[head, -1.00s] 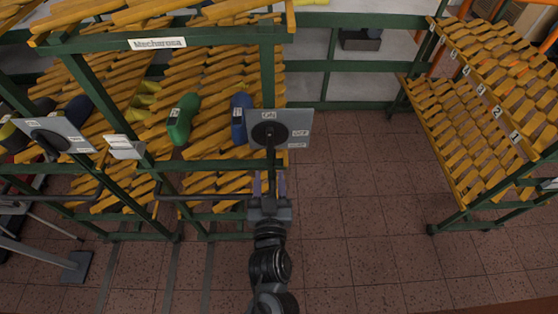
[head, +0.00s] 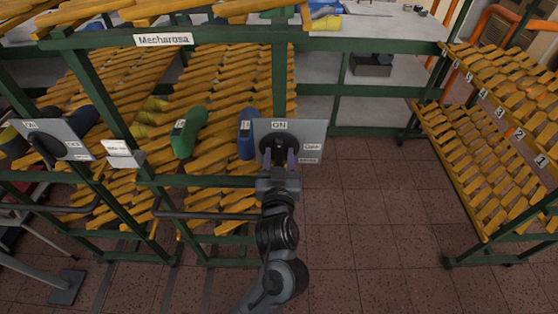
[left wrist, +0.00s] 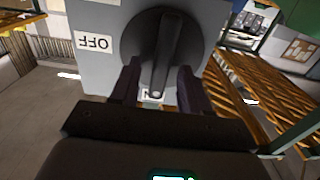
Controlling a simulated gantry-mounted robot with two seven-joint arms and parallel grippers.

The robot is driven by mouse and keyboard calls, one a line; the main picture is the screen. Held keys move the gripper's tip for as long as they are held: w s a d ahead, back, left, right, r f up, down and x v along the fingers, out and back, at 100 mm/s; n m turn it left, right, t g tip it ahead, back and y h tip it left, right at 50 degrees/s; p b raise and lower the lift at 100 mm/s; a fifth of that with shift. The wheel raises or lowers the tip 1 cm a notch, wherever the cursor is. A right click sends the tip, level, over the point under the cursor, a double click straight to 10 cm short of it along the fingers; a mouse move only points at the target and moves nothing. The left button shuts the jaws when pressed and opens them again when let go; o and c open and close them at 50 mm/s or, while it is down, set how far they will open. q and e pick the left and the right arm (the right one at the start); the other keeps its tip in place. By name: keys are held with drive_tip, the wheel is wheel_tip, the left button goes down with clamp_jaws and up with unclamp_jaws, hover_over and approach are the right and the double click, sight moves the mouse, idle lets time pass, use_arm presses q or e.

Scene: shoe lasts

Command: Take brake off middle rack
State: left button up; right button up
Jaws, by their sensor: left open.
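The brake is a grey panel (head: 313,133) on the front post of the middle rack (head: 152,182), with a round black knob (head: 279,147) and labels ON at the top and OFF at the right. The knob also shows in the left wrist view (left wrist: 161,30), where its raised handle stands upright in the picture, in line with a partly hidden label at the bottom. OFF is at the left there. My left gripper (head: 279,158) is open, its fingers (left wrist: 160,85) on either side of the handle's lower end; contact is unclear. My right gripper is not in view.
Another knob panel (head: 52,140) is on the left. A green shoe last (head: 189,134) and a blue one (head: 246,134) lie on the rollers beside the brake. A numbered rack (head: 478,155) stands at the right. The tiled floor (head: 370,220) between is clear.

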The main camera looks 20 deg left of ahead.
use_arm(q)
drive_tip(key=shift+w+a, duration=0.2)
drive_tip(key=shift+w, duration=0.15)
clamp_jaws()
drive_tip(key=shift+r+p, duration=0.15)
drive_tip(key=shift+p, duration=0.45)
drive_tip(key=m+p, duration=0.2)
drive_tip(key=p, duration=0.2)
drive_tip(key=m+p, duration=0.2)
drive_tip(key=p, duration=0.3)
drive_tip(key=m+p, duration=0.2)
drive_tip(key=p, duration=0.2)
drive_tip(key=shift+d+r, duration=0.25)
drive_tip(key=shift+w+d+f+m+p, duration=0.1)
drive_tip(key=shift+f+m+p, duration=0.2)
drive_tip(key=shift+m+p, duration=1.8)
drive_tip(key=shift+d+f+m+p, duration=0.1)
drive_tip(key=shift+f+m+p, duration=0.15)
drive_tip(key=shift+m+p, duration=1.85)
drive_tip(key=shift+w+d+f+m+p, duration=0.1)
drive_tip(key=shift+f+m+p, duration=0.2)
drive_tip(key=shift+m+p, duration=1.8)
drive_tip(key=shift+f+p, duration=0.1)
drive_tip(key=shift+p, duration=0.3)
